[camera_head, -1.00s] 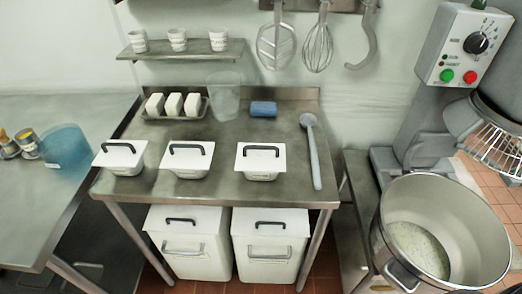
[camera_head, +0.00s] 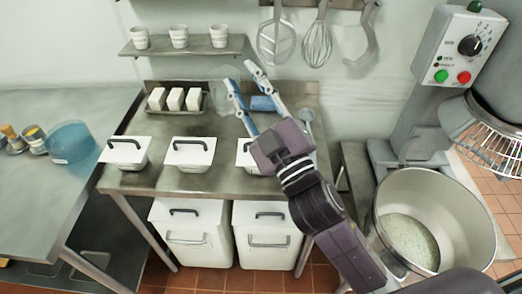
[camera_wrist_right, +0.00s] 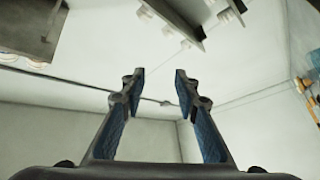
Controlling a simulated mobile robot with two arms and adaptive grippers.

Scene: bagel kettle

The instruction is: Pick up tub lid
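Three small white tubs stand in a row on the steel table, each with a white lid and a dark handle: the left tub lid (camera_head: 126,151), the middle tub lid (camera_head: 190,152) and the right tub lid (camera_head: 242,158). My right arm hides most of the right one. My right gripper (camera_head: 244,88) is raised above the table, its two blue-padded fingers spread and pointing up and away. It is open and empty; the right wrist view also shows the spread fingers (camera_wrist_right: 158,78) with nothing between them. My left gripper is not in view.
Two large lidded bins (camera_head: 190,237) stand under the table. A big pot (camera_head: 462,195) stands right; a blue tub (camera_head: 70,143) sits left.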

